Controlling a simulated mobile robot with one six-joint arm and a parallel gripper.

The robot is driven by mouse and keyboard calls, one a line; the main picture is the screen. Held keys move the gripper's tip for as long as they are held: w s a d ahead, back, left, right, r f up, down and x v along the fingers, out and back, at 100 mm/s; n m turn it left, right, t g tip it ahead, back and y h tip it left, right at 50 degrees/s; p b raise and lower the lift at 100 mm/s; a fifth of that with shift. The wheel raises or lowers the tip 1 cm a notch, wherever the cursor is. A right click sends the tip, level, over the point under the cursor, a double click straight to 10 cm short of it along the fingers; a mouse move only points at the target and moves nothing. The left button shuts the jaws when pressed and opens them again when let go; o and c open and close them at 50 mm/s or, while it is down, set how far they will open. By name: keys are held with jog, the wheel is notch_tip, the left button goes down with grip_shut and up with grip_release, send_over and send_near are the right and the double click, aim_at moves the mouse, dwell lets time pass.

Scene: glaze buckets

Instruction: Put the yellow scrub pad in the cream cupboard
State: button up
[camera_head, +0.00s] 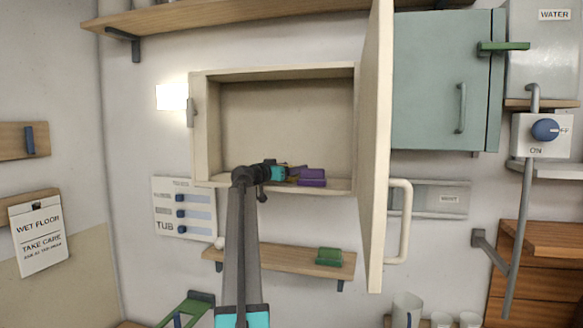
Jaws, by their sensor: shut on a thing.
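The cream cupboard (199,130) is on the wall with its door (374,150) swung wide open at the right. My gripper (292,173) is at the cupboard's opening, low down and pointing right. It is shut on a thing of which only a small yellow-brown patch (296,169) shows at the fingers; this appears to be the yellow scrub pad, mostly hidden. A purple pad (312,178) is just right of the fingers, at the front of the cupboard floor. I cannot tell whether the fingers touch it.
A green pad (329,256) lies on the wooden shelf (280,261) below. The open door and its handle (400,222) stick out on the right. A closed teal cupboard (430,80) is beyond it. The back of the cream cupboard looks empty.

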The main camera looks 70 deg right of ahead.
jog(key=shift+f, duration=0.2)
jog(key=o, duration=0.8)
jog(key=shift+r, duration=0.25)
jog(key=b+v, duration=0.2)
jog(key=v, duration=0.3)
jog(key=b+v, duration=0.2)
jog(key=v, duration=0.3)
jog(key=shift+w+a+f, duration=0.1)
jog(key=shift+a+f, duration=0.1)
jog(key=shift+a, duration=0.05)
jog(key=shift+v, duration=0.75)
jog(key=shift+r, duration=0.1)
